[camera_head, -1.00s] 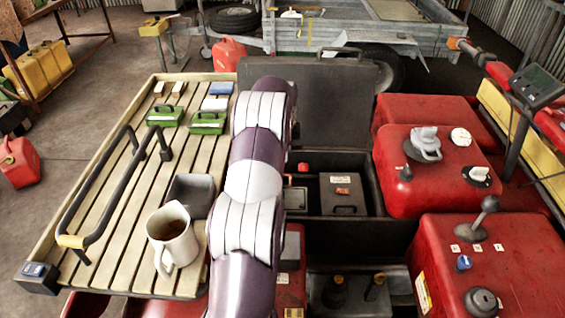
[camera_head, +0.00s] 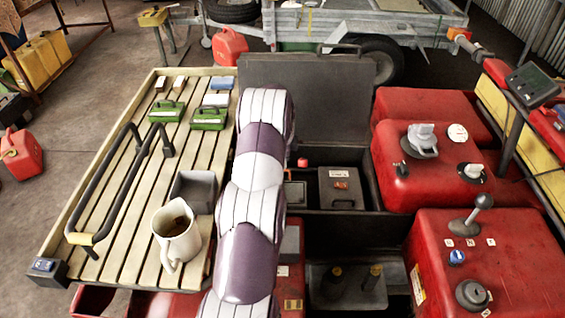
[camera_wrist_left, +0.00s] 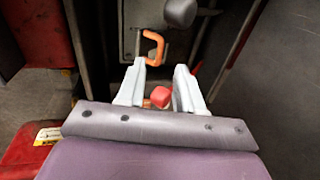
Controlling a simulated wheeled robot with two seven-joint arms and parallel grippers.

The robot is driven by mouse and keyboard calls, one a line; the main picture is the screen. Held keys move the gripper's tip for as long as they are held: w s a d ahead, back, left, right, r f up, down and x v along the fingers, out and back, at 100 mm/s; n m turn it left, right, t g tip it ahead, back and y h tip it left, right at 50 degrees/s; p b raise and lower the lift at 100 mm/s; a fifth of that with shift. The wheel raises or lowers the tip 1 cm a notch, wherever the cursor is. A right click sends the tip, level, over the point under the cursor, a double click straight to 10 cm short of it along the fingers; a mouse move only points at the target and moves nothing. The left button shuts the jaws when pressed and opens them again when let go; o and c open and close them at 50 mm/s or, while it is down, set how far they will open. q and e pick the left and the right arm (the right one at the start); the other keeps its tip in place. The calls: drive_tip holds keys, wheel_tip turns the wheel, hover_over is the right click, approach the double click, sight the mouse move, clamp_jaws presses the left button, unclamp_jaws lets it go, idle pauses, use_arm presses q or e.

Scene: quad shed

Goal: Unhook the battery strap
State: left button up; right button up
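In the left wrist view, an orange hook (camera_wrist_left: 153,46) stands in front of a grey panel, just beyond the tips of my left gripper (camera_wrist_left: 165,70). Its pale fingers are apart, with a gap between the tips, and nothing is clearly held. A red knob (camera_wrist_left: 160,97) shows between the fingers nearer the palm; I cannot tell whether it touches them. I cannot clearly make out the strap. In the head view my purple and white arm hides its own gripper. A dark box with two posts (camera_head: 345,290), possibly the battery, sits low in the middle. My right gripper is not in view.
A slatted rack (camera_head: 130,240) at left carries a mug (camera_head: 177,235), a grey tray (camera_head: 194,190), green boxes and a black rail (camera_head: 112,180). Red tanks (camera_head: 435,175) with caps and a lever stand at right. A raised black lid (camera_head: 310,100) stands behind the open compartment.

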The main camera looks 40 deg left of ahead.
use_arm(q)
drive_tip(key=x, duration=0.5)
clamp_jaws()
drive_tip(key=shift+w, duration=0.1)
drive_tip(key=w+a+b, duration=0.1)
drive_tip(key=w+b, duration=0.1)
drive_tip(key=w+a+r+b, duration=0.1)
drive_tip(key=a+b, duration=0.1)
drive_tip(key=shift+w+a+r+b, duration=0.15)
drive_tip(key=shift+w+b, duration=0.15)
drive_tip(key=shift+w, duration=0.1)
